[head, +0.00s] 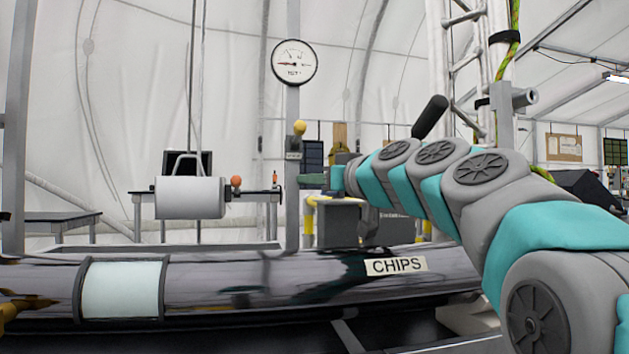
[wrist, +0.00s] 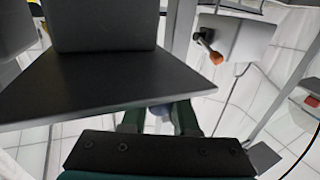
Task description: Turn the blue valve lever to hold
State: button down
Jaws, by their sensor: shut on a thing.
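My gripper (head: 314,181) reaches left from my arm, with its dark green fingers beside the grey post under the gauge. In the wrist view the two fingertips (wrist: 160,116) are a little apart, with a small bluish piece, the blue valve lever (wrist: 160,109), between them. My gripper is shut on it. A dark flat plate (wrist: 95,85) covers most of the lever in the wrist view. The lever cannot be made out in the head view, so its angle and any hold marking cannot be read.
A round gauge (head: 294,62) and a yellow-knobbed lever (head: 299,129) are on the post above my gripper. A white cylinder (head: 190,197) with an orange knob (head: 236,181) hangs to the left. A long dark tube marked CHIPS (head: 230,285) lies below. A grey box (head: 338,224) stands behind it.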

jog(key=shift+f+b, duration=0.1)
jog(key=shift+b, duration=0.2)
jog(key=n+g+y+b, duration=0.1)
jog(key=n+g+y, duration=0.1)
jog(key=g, duration=0.1)
jog(key=s+d+n+g+y+b, duration=0.1)
jog(key=n+g+y, duration=0.1)
jog(key=shift+b, duration=0.35)
jog(key=n+g+p, duration=0.1)
jog(key=g+y+p, duration=0.1)
jog(key=d+n+g+p, duration=0.1)
jog(key=shift+s+r+n+y, duration=0.3)
jog(key=shift+s+r+y, duration=0.1)
jog(key=g+p, duration=0.1)
jog(key=n+g+p, duration=0.1)
jog(key=p, duration=0.1)
jog(key=n+g+p, duration=0.1)
jog(key=shift+s+d+f+y, duration=0.15)
jog(key=shift+s+d+y, duration=0.1)
jog(key=shift+d+y, duration=0.05)
jog(key=shift+s+d+g+p, duration=0.1)
jog(key=shift+g+p, duration=0.25)
jog(key=shift+g, duration=0.25)
jog(key=c, duration=0.7)
grip_release()
jog(key=shift+f, duration=0.15)
